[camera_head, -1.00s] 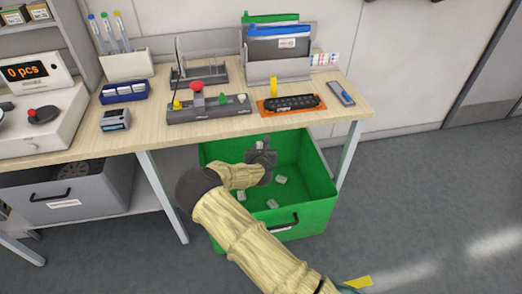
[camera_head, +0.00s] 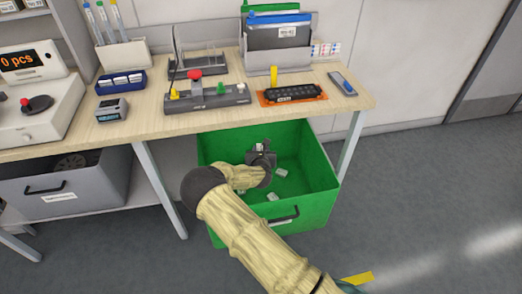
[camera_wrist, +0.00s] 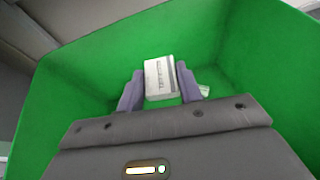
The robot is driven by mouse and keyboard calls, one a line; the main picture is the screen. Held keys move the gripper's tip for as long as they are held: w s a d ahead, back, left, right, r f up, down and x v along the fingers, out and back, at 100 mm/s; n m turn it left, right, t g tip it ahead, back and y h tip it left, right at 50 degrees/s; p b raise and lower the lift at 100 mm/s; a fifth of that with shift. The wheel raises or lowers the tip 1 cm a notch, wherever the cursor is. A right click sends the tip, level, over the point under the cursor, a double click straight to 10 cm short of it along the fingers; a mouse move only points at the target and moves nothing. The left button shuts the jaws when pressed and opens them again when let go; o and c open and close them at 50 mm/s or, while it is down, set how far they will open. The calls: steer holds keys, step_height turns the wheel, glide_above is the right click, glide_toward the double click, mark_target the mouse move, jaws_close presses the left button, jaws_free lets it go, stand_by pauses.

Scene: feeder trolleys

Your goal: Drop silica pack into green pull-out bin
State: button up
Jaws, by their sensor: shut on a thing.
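The green pull-out bin (camera_head: 318,195) stands on the floor under the bench, open at the top. My gripper (camera_head: 262,146) is inside the bin's outline, over its interior. In the wrist view my gripper (camera_wrist: 160,88) has its two purple fingers on either side of a small white silica pack (camera_wrist: 159,76) with printed text, and is shut on it. Green bin walls surround the pack in that view. In the head view the held pack is hard to make out. Other pale packs (camera_head: 282,173) lie on the bin floor, one near the front wall (camera_head: 273,197).
The wooden bench top (camera_head: 365,101) overhangs the back of the bin. A bench leg (camera_head: 350,150) stands at the bin's right and another (camera_head: 160,190) at its left. A grey bin (camera_head: 70,185) is further left.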

steer(key=o, duration=1)
steer(key=shift+o, duration=0.2)
steer(key=shift+s, duration=0.15)
steer(key=a+v, duration=0.1)
steer(key=v, duration=1.6)
steer(key=shift+d, duration=0.5)
steer(key=shift+s+d, duration=0.1)
